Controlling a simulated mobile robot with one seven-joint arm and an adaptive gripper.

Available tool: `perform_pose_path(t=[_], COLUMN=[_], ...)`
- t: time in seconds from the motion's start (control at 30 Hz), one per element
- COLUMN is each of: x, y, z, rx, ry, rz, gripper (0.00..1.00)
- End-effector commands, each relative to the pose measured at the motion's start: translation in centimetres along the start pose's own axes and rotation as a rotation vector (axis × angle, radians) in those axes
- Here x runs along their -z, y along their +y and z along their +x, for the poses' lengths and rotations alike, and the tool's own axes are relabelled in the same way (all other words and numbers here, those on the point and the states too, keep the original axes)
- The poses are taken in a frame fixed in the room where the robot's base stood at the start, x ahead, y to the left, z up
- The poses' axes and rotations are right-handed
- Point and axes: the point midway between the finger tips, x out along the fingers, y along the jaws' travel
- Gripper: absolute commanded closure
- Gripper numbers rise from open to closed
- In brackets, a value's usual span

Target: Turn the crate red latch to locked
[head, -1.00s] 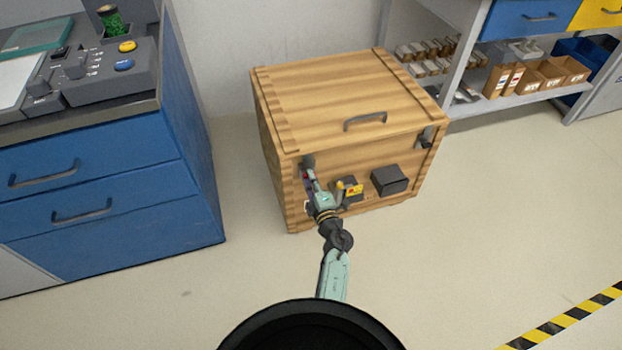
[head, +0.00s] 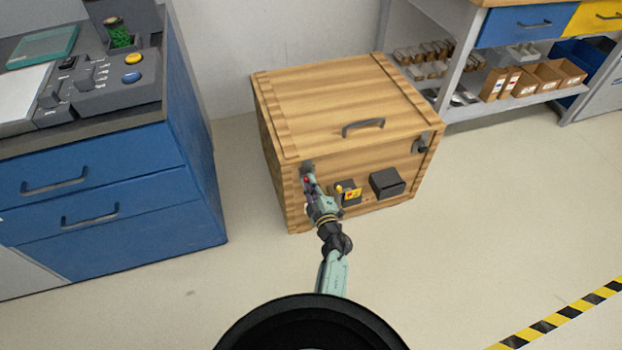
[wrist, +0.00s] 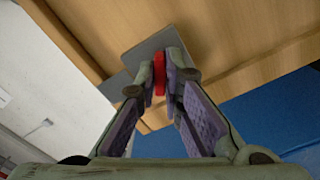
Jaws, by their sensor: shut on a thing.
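The wooden crate (head: 345,110) stands on the floor with its lid down. The red latch (wrist: 159,74) is at the upper left of the crate's front, against a grey plate (wrist: 150,48). Only a small bit of red shows in the head view (head: 306,180). My gripper (wrist: 160,80) is shut on the red latch, with one finger on each side of it. In the head view my gripper (head: 308,182) reaches the crate's front left corner and hides most of the latch.
A dark box (head: 387,183) and a box with a yellow tag (head: 349,193) are on the crate's front. A second latch fitting (head: 421,146) is at its right. A blue cabinet (head: 100,190) stands left, shelving (head: 480,100) right. Floor in front is clear.

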Motion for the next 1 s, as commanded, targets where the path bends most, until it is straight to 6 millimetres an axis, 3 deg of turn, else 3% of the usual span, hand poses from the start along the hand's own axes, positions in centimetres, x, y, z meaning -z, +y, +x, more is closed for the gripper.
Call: perform_pose_path(t=[0.6,1.0], x=[0.28,0.21], y=[0.37,0.27], z=[0.17,0.20], rx=[0.000,0.000], ry=[0.003,0.004], rz=[0.583,0.868], gripper=[1.00,1.00])
